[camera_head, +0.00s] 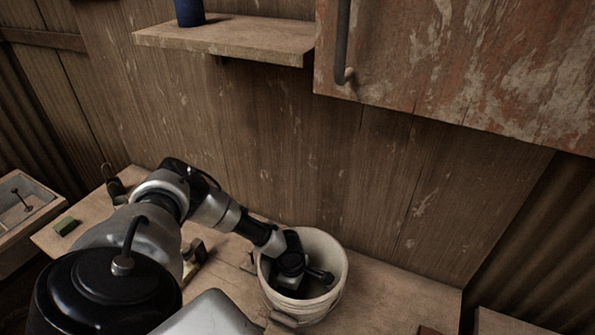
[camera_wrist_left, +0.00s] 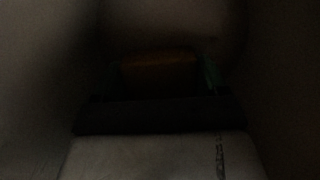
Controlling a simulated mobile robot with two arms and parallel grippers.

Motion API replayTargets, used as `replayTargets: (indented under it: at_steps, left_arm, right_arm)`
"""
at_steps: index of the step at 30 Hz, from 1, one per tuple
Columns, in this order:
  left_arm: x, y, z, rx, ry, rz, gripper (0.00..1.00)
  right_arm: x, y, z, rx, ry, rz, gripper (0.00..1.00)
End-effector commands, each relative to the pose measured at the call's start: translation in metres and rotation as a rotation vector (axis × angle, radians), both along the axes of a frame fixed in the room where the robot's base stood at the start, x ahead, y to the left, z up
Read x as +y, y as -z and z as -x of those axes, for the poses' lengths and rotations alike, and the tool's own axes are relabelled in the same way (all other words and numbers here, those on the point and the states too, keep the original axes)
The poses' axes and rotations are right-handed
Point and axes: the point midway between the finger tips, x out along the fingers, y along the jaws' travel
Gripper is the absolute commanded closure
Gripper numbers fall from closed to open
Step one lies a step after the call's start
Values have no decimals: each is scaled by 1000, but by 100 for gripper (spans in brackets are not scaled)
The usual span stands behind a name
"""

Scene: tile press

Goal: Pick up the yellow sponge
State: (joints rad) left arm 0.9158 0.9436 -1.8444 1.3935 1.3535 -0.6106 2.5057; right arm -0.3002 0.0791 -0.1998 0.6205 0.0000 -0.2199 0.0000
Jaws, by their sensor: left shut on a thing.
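My left gripper (camera_head: 291,273) reaches down into a whitish bucket (camera_head: 328,252) on the worktop; its fingertips are hidden inside in the head view. The left wrist view is very dark. There a dim orange-brown block, which looks like the yellow sponge (camera_wrist_left: 160,72), lies at the fingers of my left gripper (camera_wrist_left: 160,88). The gripper is shut on it. A small green patch shows beside the block's right end; what it is cannot be told. The sponge does not show in the head view. My right gripper is not in view.
A green block (camera_head: 66,226) lies on the worktop (camera_head: 395,300) at the left. A shelf (camera_head: 240,38) with a blue object (camera_head: 188,12) and a cabinet (camera_head: 460,65) with a handle hang above. The worktop right of the bucket is mostly clear.

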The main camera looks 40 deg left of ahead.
Motion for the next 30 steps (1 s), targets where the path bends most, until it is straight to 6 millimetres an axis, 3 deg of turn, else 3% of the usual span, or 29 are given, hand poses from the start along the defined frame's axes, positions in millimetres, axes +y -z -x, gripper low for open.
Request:
replayTargets:
  at_steps: [8, 21, 30]
  left_arm:
    - [0, -30, -1, -4, 0, 2, 49]
    - [0, -130, 0, -4, -1, 2, 49]
    - [0, -172, 0, -2, 0, 0, 49]
  right_arm:
    - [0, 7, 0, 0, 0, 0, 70]
    - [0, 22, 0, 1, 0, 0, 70]
    - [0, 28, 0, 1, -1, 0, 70]
